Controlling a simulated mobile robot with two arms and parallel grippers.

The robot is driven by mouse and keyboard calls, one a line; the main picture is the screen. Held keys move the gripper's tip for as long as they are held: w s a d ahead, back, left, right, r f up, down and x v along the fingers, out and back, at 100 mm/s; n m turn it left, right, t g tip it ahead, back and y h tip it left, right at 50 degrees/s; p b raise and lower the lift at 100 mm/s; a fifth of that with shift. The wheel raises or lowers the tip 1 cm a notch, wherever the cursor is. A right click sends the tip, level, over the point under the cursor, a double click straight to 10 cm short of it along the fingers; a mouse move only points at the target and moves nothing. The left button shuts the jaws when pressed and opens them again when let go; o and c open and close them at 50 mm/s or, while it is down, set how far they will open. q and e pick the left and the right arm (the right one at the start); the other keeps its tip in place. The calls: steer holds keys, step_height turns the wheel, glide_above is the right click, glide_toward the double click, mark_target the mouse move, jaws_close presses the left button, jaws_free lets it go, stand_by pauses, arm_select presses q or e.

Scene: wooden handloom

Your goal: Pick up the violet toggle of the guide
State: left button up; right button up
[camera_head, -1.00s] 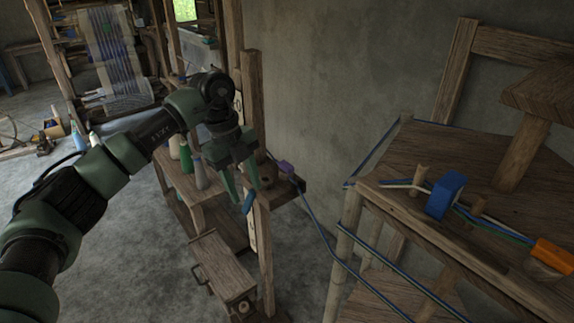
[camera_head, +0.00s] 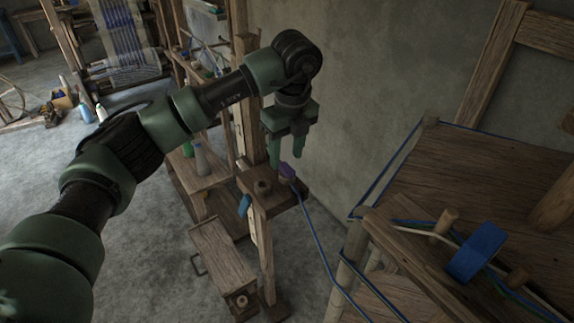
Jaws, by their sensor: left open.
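The violet toggle (camera_head: 287,171) is a small block on the little wooden shelf of the upright post, with a blue cord running from it down to the right. My left gripper (camera_head: 287,162) points down with its fingers apart, just above and slightly behind or beside the toggle in the picture. The fingers do not hold it; whether a fingertip touches it I cannot tell. The guide is not clearly told apart from the wooden post and shelf (camera_head: 262,198). My right gripper is not in view.
A blue piece (camera_head: 244,206) hangs at the shelf's left side. A wooden bench (camera_head: 222,258) stands below. At right, a wooden table (camera_head: 470,170) carries pegs, cords and a blue block (camera_head: 477,252). The plain wall (camera_head: 360,80) is behind.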

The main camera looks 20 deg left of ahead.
mark_target(287, 167)
arm_select(q)
steer(key=f, duration=0.1)
steer(key=f+p, duration=0.1)
steer(key=shift+w+f, duration=0.5)
steer(key=shift+f, duration=0.45)
steer(key=c, duration=0.9)
jaws_close()
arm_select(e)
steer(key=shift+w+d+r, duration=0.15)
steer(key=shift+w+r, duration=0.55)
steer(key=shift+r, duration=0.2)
arm_select(q)
steer(key=shift+r, duration=0.2)
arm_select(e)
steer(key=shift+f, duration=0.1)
